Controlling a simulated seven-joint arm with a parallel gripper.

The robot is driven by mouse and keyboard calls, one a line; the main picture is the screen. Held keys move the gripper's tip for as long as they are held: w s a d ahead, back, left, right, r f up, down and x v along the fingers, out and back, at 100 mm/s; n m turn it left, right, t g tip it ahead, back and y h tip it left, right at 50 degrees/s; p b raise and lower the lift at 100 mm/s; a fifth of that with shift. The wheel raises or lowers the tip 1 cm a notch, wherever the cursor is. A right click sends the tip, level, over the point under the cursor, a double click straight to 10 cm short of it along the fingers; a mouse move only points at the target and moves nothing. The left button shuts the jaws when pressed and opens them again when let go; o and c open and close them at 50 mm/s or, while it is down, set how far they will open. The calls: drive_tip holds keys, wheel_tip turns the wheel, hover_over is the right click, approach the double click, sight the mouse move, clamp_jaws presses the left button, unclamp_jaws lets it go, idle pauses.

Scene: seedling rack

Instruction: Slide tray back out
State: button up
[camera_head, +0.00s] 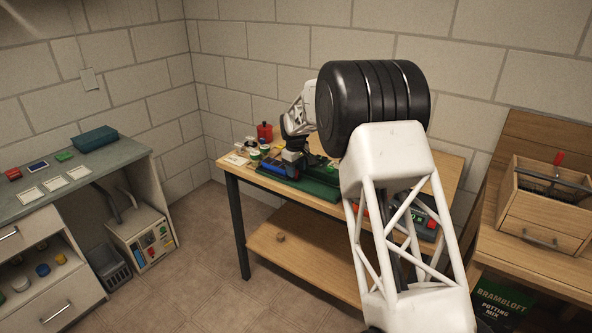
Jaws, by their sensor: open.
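A flat dark green tray or mat (318,190) lies on the wooden workbench (235,172), partly hidden behind my arm. A teal tray (94,138) sits on the grey counter at the left; I cannot tell which one the task means. My gripper (291,165) is small in view, pointing down over the left part of the green piece. It is open. Small dark and blue items close to it blur its fingertips, and I cannot tell whether it touches anything. No seedling rack can be made out clearly.
Small pots and a red container (264,131) crowd the workbench's left end. A lower shelf (300,252) holds a small block. A wooden drawer box (548,212) stands on the right bench. My arm hides much of the workbench's right half. The floor between counter and workbench is clear.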

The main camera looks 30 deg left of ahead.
drive_tip(key=shift+f, duration=0.15)
clamp_jaws()
drive_tip(key=shift+d, duration=0.1)
idle(0.3)
drive_tip(key=d, duration=1.7)
drive_tip(key=shift+d, duration=0.2)
unclamp_jaws()
